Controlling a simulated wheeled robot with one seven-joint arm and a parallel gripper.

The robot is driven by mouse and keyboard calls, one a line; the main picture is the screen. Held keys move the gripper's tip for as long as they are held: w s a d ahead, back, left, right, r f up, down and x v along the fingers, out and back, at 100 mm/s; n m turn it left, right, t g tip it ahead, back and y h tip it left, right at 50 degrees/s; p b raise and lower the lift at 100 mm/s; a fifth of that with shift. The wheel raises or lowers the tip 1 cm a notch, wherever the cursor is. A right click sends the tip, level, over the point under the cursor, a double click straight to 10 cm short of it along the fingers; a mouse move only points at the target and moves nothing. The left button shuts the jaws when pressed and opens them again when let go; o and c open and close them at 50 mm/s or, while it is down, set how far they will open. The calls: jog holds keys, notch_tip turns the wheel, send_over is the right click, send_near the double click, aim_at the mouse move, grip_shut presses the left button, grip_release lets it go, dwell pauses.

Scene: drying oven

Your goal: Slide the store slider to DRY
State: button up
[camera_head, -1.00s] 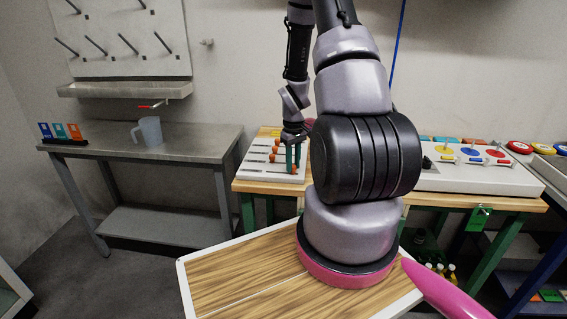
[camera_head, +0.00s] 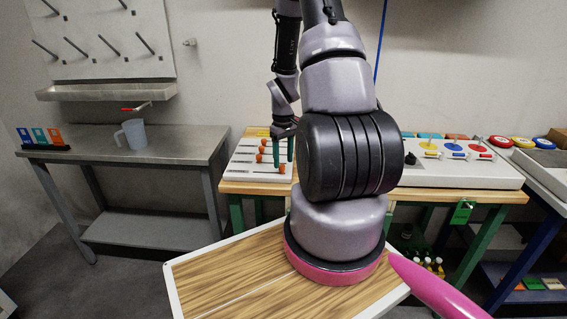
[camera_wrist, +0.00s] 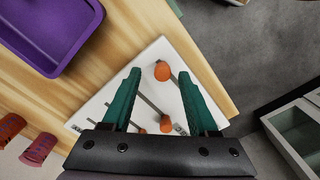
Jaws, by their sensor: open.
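The slider panel (camera_head: 241,172) is a white board with several dark slots and orange knobs, on the wooden bench; it also shows in the wrist view (camera_wrist: 190,62). I cannot read its labels, so I cannot tell which slider is the store one. My gripper (camera_head: 284,150) has green fingers and is open over the right part of the panel. In the wrist view an orange knob (camera_wrist: 162,71) appears between the open fingertips (camera_wrist: 159,76). Whether the fingers reach down around it is unclear. Two more knobs show nearer the palm, one of them this knob (camera_wrist: 166,124).
A purple tray (camera_wrist: 50,30) lies on the bench beside the panel. A control panel (camera_head: 465,174) with coloured knobs stands right on the bench. A grey table (camera_head: 180,150) with a jug (camera_head: 134,134) is at left. My arm hides the bench's middle.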

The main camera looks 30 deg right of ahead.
notch_tip(320, 180, up, 9)
dwell(0.3)
dwell(0.4)
notch_tip(320, 180, up, 19)
jog(key=m+t, duration=0.3)
send_over(283, 166)
jog(key=s+a, duration=0.4)
jog(key=a, duration=0.4)
jog(key=s+a+r+m+t+y, duration=0.2)
jog(key=s+a+r+m+t, duration=0.1)
jog(key=s+a+r, duration=0.6)
jog(key=s+r+t, duration=0.1)
jog(key=s+r, duration=0.1)
jog(key=s, duration=0.1)
jog(key=shift+s, duration=0.3)
dwell(0.7)
